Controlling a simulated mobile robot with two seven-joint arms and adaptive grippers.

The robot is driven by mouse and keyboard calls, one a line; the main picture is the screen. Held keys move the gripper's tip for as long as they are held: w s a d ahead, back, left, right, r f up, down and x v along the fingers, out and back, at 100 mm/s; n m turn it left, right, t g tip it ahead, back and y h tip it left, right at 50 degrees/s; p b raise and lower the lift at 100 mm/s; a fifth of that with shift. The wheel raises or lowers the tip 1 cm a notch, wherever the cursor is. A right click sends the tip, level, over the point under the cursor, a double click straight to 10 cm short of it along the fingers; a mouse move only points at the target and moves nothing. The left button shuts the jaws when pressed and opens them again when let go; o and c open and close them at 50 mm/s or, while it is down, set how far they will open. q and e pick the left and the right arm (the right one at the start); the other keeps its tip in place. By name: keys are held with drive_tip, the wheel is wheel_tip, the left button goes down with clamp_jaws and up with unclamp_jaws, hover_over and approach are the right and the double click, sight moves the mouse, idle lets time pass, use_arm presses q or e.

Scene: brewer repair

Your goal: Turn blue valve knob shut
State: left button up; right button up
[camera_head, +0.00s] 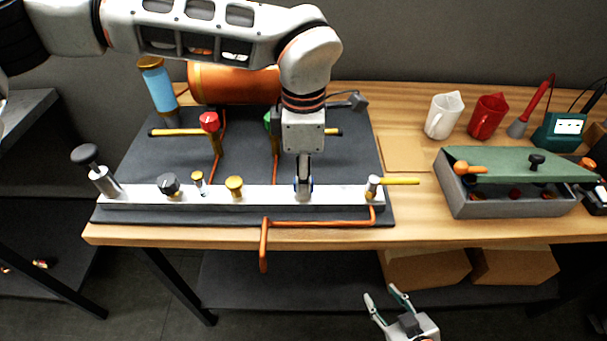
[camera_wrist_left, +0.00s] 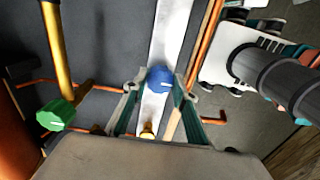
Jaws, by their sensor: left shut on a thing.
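The blue valve knob (camera_wrist_left: 159,80) sits on the pale metal bar and shows a white mark on its top. My left gripper (camera_head: 303,191) reaches down to the bar from above. In the left wrist view its two fingers stand on either side of the knob, shut on it. In the head view the gripper hides nearly all of the knob. My right gripper (camera_head: 388,302) is open and empty, low in the head view, in front of the table.
The metal bar (camera_head: 335,196) also carries a black knob (camera_head: 168,183) and a brass fitting (camera_head: 234,187). Behind stand a red knob (camera_head: 209,121), a green knob (camera_wrist_left: 56,115) and a copper tank (camera_head: 230,84). A grey toolbox (camera_head: 505,200) stands right.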

use_arm(q)
drive_tip(key=shift+r, duration=0.1)
idle(0.3)
drive_tip(key=o, duration=1.1)
wheel_tip(320, 180, up, 12)
